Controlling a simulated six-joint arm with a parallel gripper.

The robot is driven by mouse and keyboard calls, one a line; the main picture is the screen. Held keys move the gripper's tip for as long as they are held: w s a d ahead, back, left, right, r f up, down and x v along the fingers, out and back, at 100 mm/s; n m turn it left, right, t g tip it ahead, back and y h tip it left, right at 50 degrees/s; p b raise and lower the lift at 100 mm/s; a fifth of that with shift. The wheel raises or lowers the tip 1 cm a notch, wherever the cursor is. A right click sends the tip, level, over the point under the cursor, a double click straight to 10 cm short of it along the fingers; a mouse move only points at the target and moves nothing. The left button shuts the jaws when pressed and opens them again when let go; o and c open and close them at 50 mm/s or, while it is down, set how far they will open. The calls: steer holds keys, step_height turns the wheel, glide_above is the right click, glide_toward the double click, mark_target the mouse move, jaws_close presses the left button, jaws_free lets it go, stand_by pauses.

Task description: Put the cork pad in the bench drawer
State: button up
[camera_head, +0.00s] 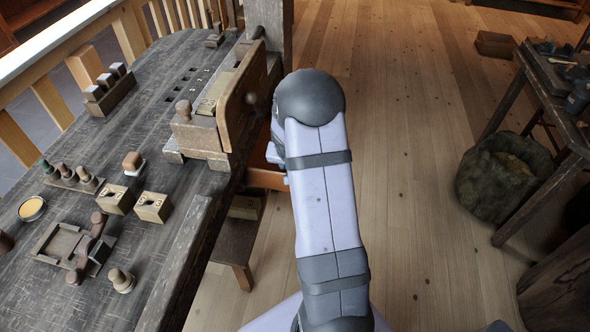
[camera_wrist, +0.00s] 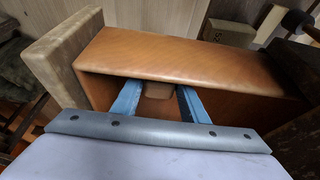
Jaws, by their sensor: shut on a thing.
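The bench drawer (camera_head: 266,180) is pulled out from under the bench edge, mostly hidden behind my arm in the head view. In the wrist view I see the open drawer (camera_wrist: 190,52), with an orange-brown side wall and a pale front board at the left. My gripper (camera_wrist: 158,103) reaches down inside the drawer walls, its two blue fingers apart with a small brown piece, apparently the cork pad (camera_wrist: 158,90), between them. The pad's lower part and any contact with the drawer floor are hard to make out.
The bench top (camera_head: 150,135) carries a large wooden vise-like fixture (camera_head: 245,95), small blocks (camera_head: 153,207) and several turned pieces. A stool (camera_head: 235,245) stands below the drawer. The floor to the right is clear as far as a dark sack-like bin (camera_head: 500,180) and side table.

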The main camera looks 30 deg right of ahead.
steer(key=shift+f+b, duration=0.2)
steer(key=shift+b, duration=0.1)
steer(key=o, duration=1.1)
steer(key=shift+r, duration=0.1)
steer(key=shift+c, duration=0.2)
steer(key=shift+r+p, duration=0.15)
steer(key=shift+p, duration=0.15)
steer(key=shift+r, duration=0.2)
steer(key=v, duration=1.1)
steer(key=shift+s+a+r+p, duration=0.15)
steer(key=shift+r+p, duration=0.1)
steer(key=shift+p, duration=0.05)
steer(key=s+a+f+n+g+y, duration=0.1)
steer(key=s+a+n+g+y, duration=0.2)
steer(key=s+a+n, duration=0.6)
steer(key=s+a, duration=1)
steer(key=shift+a, duration=0.2)
